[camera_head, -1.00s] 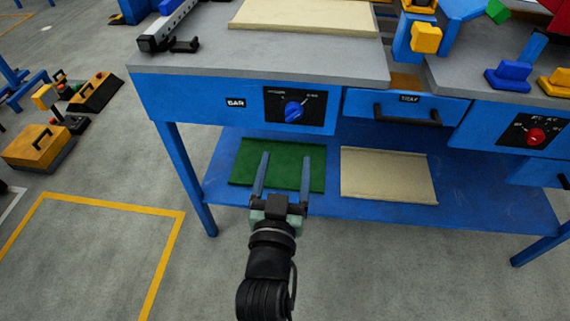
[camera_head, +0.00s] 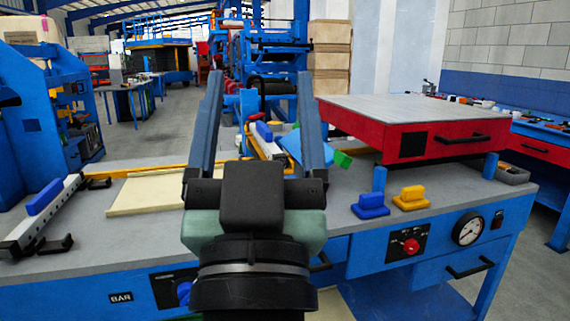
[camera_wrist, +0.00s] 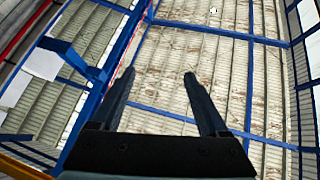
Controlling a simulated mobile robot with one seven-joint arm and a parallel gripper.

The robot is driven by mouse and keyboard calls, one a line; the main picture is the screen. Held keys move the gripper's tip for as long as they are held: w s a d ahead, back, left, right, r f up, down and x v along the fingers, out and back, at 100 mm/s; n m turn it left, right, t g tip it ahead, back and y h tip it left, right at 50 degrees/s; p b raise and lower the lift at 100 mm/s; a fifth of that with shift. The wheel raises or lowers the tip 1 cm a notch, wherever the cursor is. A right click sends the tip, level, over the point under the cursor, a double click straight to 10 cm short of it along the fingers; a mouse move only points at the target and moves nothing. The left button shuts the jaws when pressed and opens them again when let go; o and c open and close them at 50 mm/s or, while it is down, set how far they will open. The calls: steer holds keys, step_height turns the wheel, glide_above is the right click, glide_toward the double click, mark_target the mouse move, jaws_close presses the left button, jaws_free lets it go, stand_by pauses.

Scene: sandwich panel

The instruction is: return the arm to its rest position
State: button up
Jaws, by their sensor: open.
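My gripper (camera_head: 259,95) is raised in front of the head camera, its two long blue-grey fingers pointing up and spread apart. Nothing is between them. The wrist view also shows my gripper (camera_wrist: 159,80) open and empty, with only the ceiling beyond the fingers. In the head view my gripper and wrist hide the middle of the blue workbench with its grey top (camera_head: 450,215).
A cream panel (camera_head: 150,193) and a bar with a blue handle (camera_head: 42,210) lie on the bench at left. At right are a blue block (camera_head: 370,206), a yellow block (camera_head: 411,199) and a red press with a grey top (camera_head: 430,130).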

steer(key=s+d+r+t+p, duration=0.1)
steer(key=s+d+r+t, duration=0.1)
steer(key=s+r, duration=0.5)
step_height(320, 180, up, 29)
steer(key=w+p, duration=0.1)
steer(key=p, duration=2.7)
steer(key=shift+w+f+h, duration=0.2)
steer(key=shift+w+h, duration=0.2)
